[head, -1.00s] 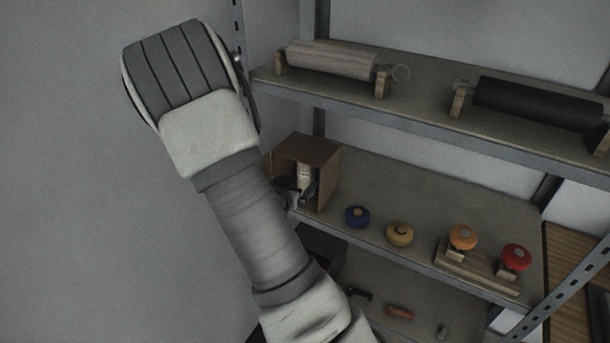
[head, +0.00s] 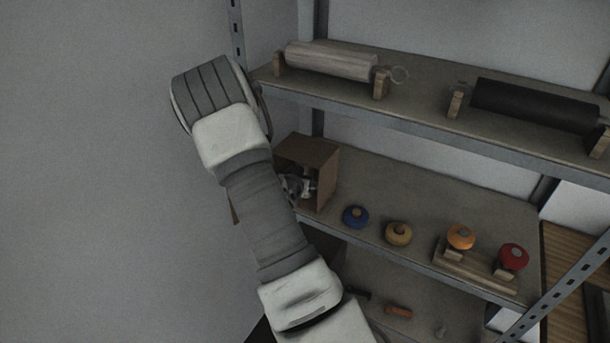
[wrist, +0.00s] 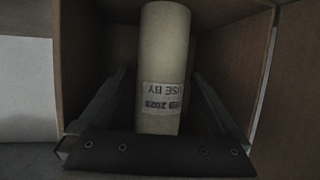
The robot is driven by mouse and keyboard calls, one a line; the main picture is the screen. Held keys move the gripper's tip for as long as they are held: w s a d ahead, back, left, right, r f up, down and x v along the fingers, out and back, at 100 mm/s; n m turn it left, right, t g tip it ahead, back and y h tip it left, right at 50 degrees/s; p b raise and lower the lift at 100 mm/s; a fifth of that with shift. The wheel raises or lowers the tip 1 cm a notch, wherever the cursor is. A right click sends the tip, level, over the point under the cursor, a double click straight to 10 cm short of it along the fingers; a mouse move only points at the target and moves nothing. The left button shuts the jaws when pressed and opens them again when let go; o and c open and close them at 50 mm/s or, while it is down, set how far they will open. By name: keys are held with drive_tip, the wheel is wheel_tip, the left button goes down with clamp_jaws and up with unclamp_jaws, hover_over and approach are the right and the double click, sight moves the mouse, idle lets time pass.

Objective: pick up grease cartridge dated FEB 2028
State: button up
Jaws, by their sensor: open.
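A pale cream grease cartridge (wrist: 163,45) stands inside an open-fronted brown box (head: 323,172). Its label is upside down in the wrist view and carries "USE BY"; the date line is partly cut off, and its year looks like 2028, but the month is not clear. My gripper (wrist: 160,78) is open, one finger on each side of the cartridge, inside the box. Whether either finger touches it cannot be told. In the head view my gripper (head: 296,186) is at the box mouth and hides most of the cartridge.
The box walls (wrist: 85,60) stand close on both sides of my fingers. On the same shelf, to the right, are a blue knob (head: 355,217), a yellow one (head: 398,233), and orange and red ones on a wooden block. An upper shelf (head: 420,115) runs above the box.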

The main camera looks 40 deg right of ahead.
clamp_jaws()
drive_tip(key=shift+r, duration=0.1)
drive_tip(key=shift+r, duration=0.15)
idle(0.4)
